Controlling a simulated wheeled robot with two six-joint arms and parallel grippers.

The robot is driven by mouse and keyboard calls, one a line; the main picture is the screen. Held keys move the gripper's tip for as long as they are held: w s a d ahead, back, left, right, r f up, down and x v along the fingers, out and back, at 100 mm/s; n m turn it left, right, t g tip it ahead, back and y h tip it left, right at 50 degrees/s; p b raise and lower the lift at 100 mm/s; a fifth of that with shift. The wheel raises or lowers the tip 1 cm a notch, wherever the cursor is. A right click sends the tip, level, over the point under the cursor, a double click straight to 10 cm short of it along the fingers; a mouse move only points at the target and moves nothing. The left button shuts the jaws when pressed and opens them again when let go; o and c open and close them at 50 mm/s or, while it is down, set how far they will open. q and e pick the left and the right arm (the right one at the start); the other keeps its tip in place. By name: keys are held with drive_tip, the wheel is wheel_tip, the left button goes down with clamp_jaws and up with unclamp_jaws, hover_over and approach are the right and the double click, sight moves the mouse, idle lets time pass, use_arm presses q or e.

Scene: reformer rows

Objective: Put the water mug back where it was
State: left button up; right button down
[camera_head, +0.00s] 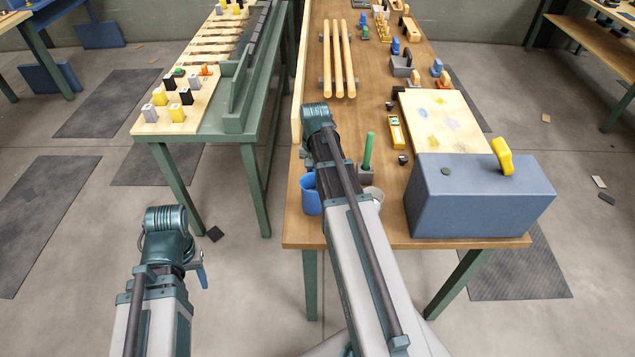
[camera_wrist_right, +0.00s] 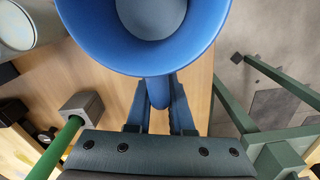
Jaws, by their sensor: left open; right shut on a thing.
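The blue mug (camera_head: 310,198) is at the near left edge of the wooden bench, partly hidden behind my right arm. In the right wrist view the mug (camera_wrist_right: 90,38) is upright, with a grey-blue round surface inside. My right gripper (camera_wrist_right: 160,100) is shut on the mug's handle, one finger on each side of it. I cannot tell whether the mug's base touches the bench. My left gripper (camera_head: 203,278) hangs over the floor left of the bench, open and empty, away from the mug.
A pale grey cup (camera_head: 374,195) and a green rod (camera_head: 368,150) in a grey block stand right of my arm. A big blue box (camera_head: 480,205) fills the near right corner. Wooden rails (camera_head: 338,60) lie farther back. A green table (camera_head: 205,110) stands at left.

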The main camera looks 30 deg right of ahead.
sight(315, 184)
drive_tip(key=shift+f+b, duration=0.3)
wheel_tip(315, 184, down, 3)
drive_tip(key=b, duration=0.3)
drive_tip(key=c, duration=0.8)
unclamp_jaws()
wheel_tip(315, 184, up, 12)
drive_tip(key=p, duration=1.2)
drive_tip(key=shift+r, duration=0.15)
